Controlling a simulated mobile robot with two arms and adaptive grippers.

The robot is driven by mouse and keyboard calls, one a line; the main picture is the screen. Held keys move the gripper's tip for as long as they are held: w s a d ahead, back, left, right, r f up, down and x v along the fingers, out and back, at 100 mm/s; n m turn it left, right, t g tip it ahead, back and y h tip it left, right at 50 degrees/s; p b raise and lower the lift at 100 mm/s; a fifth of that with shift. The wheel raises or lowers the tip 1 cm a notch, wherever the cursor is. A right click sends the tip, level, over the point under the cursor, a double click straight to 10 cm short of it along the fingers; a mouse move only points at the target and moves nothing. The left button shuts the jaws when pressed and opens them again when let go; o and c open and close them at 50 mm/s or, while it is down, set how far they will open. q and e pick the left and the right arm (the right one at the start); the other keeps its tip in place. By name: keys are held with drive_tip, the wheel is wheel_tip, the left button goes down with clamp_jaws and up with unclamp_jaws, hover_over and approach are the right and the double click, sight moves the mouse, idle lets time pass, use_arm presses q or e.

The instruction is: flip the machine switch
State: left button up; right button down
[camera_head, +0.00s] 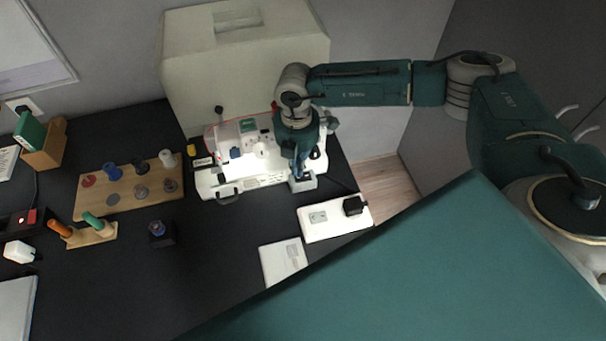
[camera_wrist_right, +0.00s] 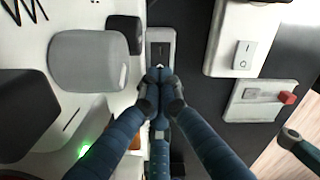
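The white sewing machine (camera_head: 240,160) stands at the back of the black desk. My right gripper (camera_head: 301,172) reaches down at its right end. In the right wrist view, my right gripper (camera_wrist_right: 160,82) has its blue fingertips together with nothing visible between them. They lie at the lower end of a narrow grey rocker switch (camera_wrist_right: 161,48) in a plate on the white machine body; they cover part of it, and I cannot tell whether they touch. A green light (camera_wrist_right: 85,150) glows on the machine. My left gripper is out of view.
A white box with another rocker switch (camera_wrist_right: 244,55) is close by on the right.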

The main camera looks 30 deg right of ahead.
drive_tip(key=shift+f+b, duration=0.8)
drive_tip(key=shift+f, duration=0.3)
idle(0.4)
drive_tip(key=shift+r, duration=0.1)
drive_tip(key=shift+r+p, duration=2.5)
drive_tip(key=shift+r, duration=1)
drive_tip(key=shift+f, duration=0.1)
